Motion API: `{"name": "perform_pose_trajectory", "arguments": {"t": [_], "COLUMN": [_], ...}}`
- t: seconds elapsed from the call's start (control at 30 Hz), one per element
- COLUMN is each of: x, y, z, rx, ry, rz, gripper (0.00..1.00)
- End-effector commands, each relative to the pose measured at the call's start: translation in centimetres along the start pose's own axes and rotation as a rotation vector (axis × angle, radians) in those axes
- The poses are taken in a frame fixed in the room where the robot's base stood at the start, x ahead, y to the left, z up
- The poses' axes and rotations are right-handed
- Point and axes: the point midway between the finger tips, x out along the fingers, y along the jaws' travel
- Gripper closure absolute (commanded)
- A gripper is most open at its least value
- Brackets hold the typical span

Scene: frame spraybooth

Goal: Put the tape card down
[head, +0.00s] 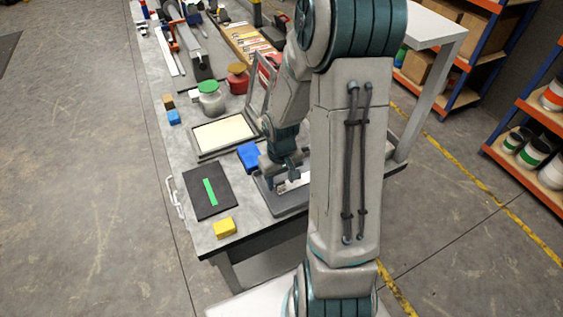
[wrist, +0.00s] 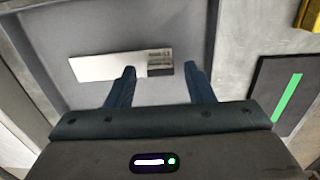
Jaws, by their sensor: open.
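The tape card (wrist: 108,66), a flat pale strip with a dark patterned end, lies in the grey tray (wrist: 205,130) in the wrist view. In the head view the card (head: 294,184) is partly hidden by my arm, and the tray (head: 264,199) shows beside it. My gripper (wrist: 160,70) is open, its two blue fingers apart. The card's dark end lies between the fingertips in the picture; its pale part reaches out to the left. The fingers do not grip it. I cannot tell how high they are above it. My gripper (head: 291,174) is low over the tray in the head view.
A black mat (head: 195,180) with a green strip (head: 210,192) lies left of the tray. A yellow block (head: 225,228) is near the bench's front edge. A blue object (head: 249,156), a pale framed panel (head: 222,134) and jars (head: 210,102) stand farther back.

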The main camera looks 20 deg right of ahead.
Motion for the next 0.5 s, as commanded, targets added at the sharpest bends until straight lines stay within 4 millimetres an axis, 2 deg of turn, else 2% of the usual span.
{"name": "perform_pose_trajectory", "arguments": {"t": [0.5], "x": [-9.1], "y": [0.0], "z": [-0.1], "rx": [0.001], "ry": [0.004], "rz": [0.002], "gripper": [0.52]}}
